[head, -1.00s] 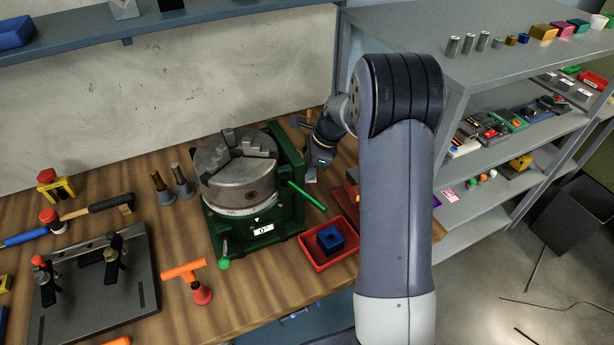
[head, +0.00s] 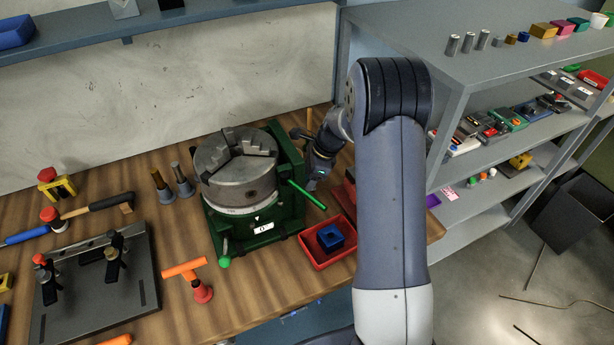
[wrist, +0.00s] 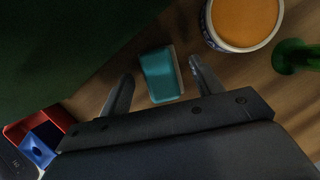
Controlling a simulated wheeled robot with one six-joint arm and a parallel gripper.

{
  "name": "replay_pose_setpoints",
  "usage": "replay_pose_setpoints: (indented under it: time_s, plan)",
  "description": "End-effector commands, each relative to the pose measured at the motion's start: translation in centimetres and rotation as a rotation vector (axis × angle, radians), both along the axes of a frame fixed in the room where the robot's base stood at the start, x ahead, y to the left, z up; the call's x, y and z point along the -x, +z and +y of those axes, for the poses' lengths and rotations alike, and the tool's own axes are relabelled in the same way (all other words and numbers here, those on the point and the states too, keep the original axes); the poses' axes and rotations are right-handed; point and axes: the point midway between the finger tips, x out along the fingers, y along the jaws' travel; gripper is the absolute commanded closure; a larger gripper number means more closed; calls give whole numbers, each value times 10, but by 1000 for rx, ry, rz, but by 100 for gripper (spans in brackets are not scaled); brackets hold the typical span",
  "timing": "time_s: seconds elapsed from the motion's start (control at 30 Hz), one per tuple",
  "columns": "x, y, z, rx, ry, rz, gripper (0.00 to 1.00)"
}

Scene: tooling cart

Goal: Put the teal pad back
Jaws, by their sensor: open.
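The teal pad (wrist: 161,75) lies on the wooden bench in the wrist view, beside the dark green base of the chuck fixture. My gripper (wrist: 161,72) is open, with one finger on each side of the pad. Small gaps show between the fingers and the pad in that view; I cannot tell how high the fingertips are above the bench. In the head view my gripper (head: 316,178) is low behind the red tray, right of the green fixture, and the pad there is hidden.
The green chuck fixture (head: 262,232) with a green lever stands close by on the left. A red tray (head: 318,262) holds a blue block (head: 330,238). A round orange-topped container (wrist: 243,22) is near the pad. A shelf unit (head: 470,75) stands at the right with small blocks on top.

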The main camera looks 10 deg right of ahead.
Motion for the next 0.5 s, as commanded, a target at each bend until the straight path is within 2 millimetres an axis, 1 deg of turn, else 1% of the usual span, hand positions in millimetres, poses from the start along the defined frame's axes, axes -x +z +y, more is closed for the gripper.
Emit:
replay_pose_setpoints:
  time_s: [0.13, 0.27, 0.37, 0.5]
  plan:
    - [0, 1, 0, 0, 0, 0, 38]
    - [0, 10, -3, 1, -2, -4, 38]
    - [1, 25, -9, 1, -1, -6, 38]
    - [5, 54, -21, 1, -3, -6, 38]
